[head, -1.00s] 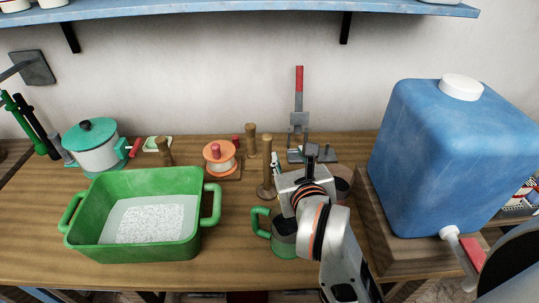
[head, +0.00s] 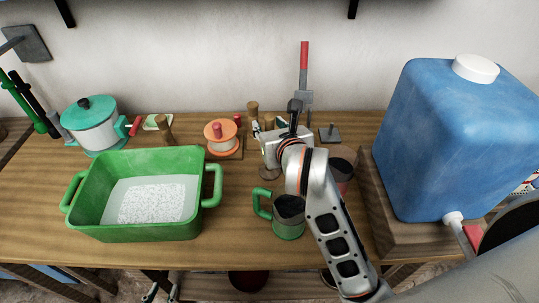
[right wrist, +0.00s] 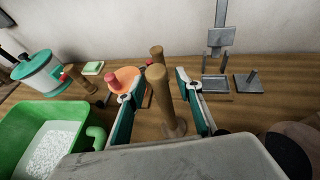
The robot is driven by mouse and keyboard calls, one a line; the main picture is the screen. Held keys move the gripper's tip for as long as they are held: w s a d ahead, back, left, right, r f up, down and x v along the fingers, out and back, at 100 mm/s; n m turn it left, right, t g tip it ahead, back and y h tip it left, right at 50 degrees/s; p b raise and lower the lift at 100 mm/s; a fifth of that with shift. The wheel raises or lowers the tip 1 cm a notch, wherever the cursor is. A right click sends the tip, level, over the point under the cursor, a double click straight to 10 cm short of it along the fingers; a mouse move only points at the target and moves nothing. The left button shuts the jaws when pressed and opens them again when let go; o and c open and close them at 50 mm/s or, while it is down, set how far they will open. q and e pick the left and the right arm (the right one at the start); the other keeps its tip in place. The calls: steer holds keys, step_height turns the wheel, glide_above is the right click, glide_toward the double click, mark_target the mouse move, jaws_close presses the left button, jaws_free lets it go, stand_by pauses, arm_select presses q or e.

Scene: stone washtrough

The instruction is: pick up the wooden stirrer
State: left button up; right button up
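An upright wooden post with a rounded top, seemingly the wooden stirrer (right wrist: 163,92), stands between the fingers of my right gripper (right wrist: 160,93) in the right wrist view. Gaps show on both sides of it, so the fingers are apart and not clamped on it. In the head view my right gripper (head: 268,124) reaches over the table's back middle and hides most of that post. What seem to be my left gripper's fingertips (head: 161,290) show apart at the bottom edge, below the table front.
Nearby stand another wooden post (right wrist: 157,52), an orange spool (head: 221,131), a metal stand with a red handle (head: 304,60) and a green mug (head: 288,218). A green basin (head: 150,232) is left; a blue canister (head: 440,140) is right.

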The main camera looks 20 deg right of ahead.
jaws_close()
steer(key=shift+r, duration=0.1)
